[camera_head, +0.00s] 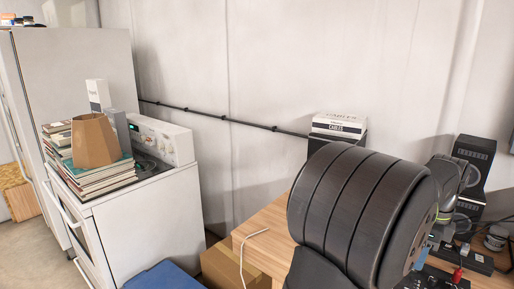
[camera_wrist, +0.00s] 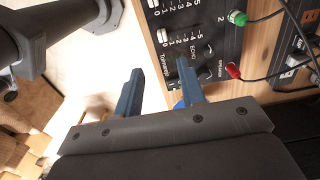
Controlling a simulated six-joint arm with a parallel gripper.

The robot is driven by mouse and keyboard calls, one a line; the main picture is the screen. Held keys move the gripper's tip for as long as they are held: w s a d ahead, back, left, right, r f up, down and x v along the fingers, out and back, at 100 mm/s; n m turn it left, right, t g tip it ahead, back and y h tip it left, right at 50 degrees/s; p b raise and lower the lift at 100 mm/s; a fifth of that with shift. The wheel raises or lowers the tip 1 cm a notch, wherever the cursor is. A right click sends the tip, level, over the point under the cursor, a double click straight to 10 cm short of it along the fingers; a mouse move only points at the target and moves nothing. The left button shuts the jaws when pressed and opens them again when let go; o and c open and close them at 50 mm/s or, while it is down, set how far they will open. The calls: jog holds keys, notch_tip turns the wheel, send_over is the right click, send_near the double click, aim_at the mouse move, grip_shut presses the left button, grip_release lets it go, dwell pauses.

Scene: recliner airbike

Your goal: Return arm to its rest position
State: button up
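My gripper (camera_wrist: 157,82) shows in the wrist view, with its two blue fingers apart and nothing held between them. Just past the fingertips is a black control panel with knobs and dials (camera_wrist: 205,40); I cannot tell whether a finger touches it. In the head view, the grey arm (camera_head: 446,185) is at the right, behind a large dark ribbed cylinder (camera_head: 350,205). A small blue part, likely the gripper, shows low at the right, above the dark panel, and is partly hidden by the cylinder.
The panel has green (camera_wrist: 238,18) and red (camera_wrist: 233,71) plugs with black cables. A wooden desk (camera_head: 262,240) carries a white-and-black box (camera_head: 340,124) and a dark speaker (camera_head: 474,160). A white stove (camera_head: 150,215) with stacked books stands left. Cardboard and blue items sit between.

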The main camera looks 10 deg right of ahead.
notch_tip(320, 180, down, 12)
jog(key=shift+r, duration=0.1)
jog(key=shift+w+d, duration=0.1)
jog(key=shift+w, duration=0.05)
jog(key=shift+o, duration=0.4)
jog(key=o, duration=1.1)
jog(key=shift+o, duration=1.1)
jog(key=shift+r, duration=0.3)
notch_tip(320, 180, up, 18)
notch_tip(320, 180, down, 10)
jog(key=shift+r, duration=0.15)
